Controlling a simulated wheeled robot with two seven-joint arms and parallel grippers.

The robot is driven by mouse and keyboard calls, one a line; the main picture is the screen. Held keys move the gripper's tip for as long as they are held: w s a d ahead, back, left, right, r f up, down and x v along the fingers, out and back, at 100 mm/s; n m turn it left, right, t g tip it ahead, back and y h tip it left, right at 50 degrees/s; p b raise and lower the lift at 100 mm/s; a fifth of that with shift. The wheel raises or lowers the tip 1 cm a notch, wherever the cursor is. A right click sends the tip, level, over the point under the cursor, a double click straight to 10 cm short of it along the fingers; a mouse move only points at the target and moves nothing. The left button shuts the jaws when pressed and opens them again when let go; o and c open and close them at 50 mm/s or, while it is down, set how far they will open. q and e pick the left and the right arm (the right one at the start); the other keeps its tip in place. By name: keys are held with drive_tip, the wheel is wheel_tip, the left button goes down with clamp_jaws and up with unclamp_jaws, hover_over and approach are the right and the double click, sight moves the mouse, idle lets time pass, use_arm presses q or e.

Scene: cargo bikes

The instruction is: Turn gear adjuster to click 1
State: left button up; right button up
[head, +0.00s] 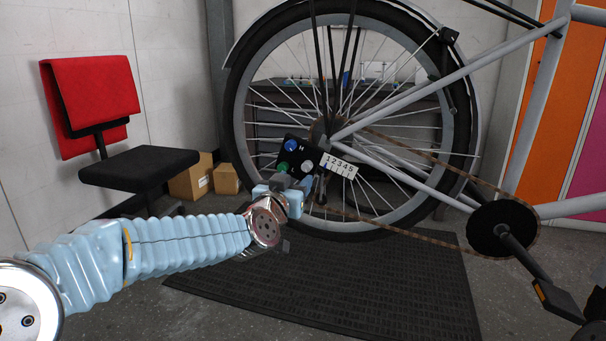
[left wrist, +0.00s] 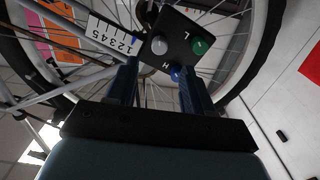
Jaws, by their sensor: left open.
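A black plate (head: 294,154) is mounted by the rear wheel hub. It bears a blue knob (head: 291,145) marked H, a green knob (head: 283,168) marked L and a grey knob (head: 307,167). A white scale (head: 338,165) numbered 1 to 5 adjoins it. In the left wrist view, the grey knob (left wrist: 160,45) lies beyond the fingertips, the blue knob (left wrist: 177,73) is close to the right finger, and a small blue mark shows near the 1 of the scale (left wrist: 112,35). My left gripper (left wrist: 158,70) is open and empty, just short of the plate. My right gripper is out of view.
The wheel (head: 237,120) with its spokes surrounds the plate. The chain (head: 440,165) runs right to the black chainring (head: 503,228). A red-and-black chair (head: 138,167) and cardboard boxes (head: 190,182) stand at left. A dark mat (head: 350,285) lies below.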

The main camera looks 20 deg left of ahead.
sight(306, 168)
use_arm(q)
drive_tip(key=w, duration=0.7)
drive_tip(key=shift+w+d, duration=0.1)
drive_tip(key=shift+d, duration=0.05)
drive_tip(key=shift+c, duration=0.2)
clamp_jaws()
